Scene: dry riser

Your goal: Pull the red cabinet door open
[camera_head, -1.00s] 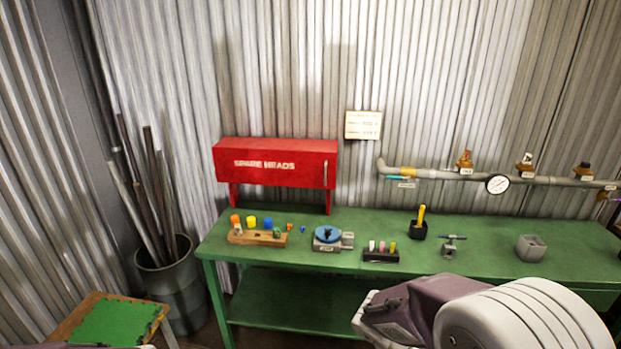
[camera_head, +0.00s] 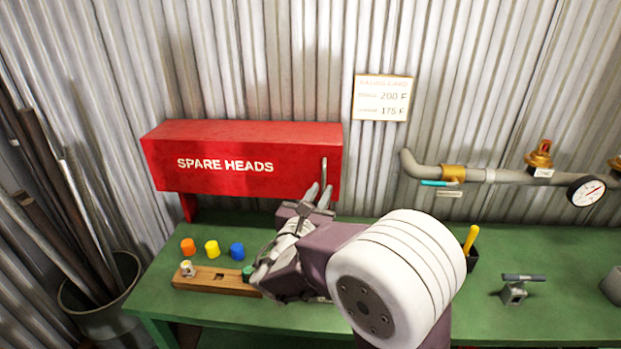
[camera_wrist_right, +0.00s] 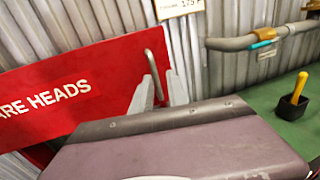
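The red cabinet (camera_head: 215,185) marked SPARE HEADS stands on short legs at the back of the green bench. Its front door (camera_head: 290,178) looks closed, with an upright metal bar handle (camera_head: 324,170) near its right edge. My right gripper (camera_head: 319,193) is just in front of and below the handle, its two fingers apart. In the right wrist view the fingers (camera_wrist_right: 158,92) point up toward the handle (camera_wrist_right: 155,68), which appears between them; I cannot tell whether they touch it. The gripper holds nothing that I can see. My left gripper is not in view.
On the green bench (camera_head: 400,320) are a wooden block (camera_head: 215,281), orange, yellow and blue pieces, a black cup with a yellow tool (camera_head: 470,240) and a small clamp (camera_head: 515,290). A pipe with a gauge (camera_head: 587,189) runs at right. A bin of rods (camera_head: 95,305) stands left.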

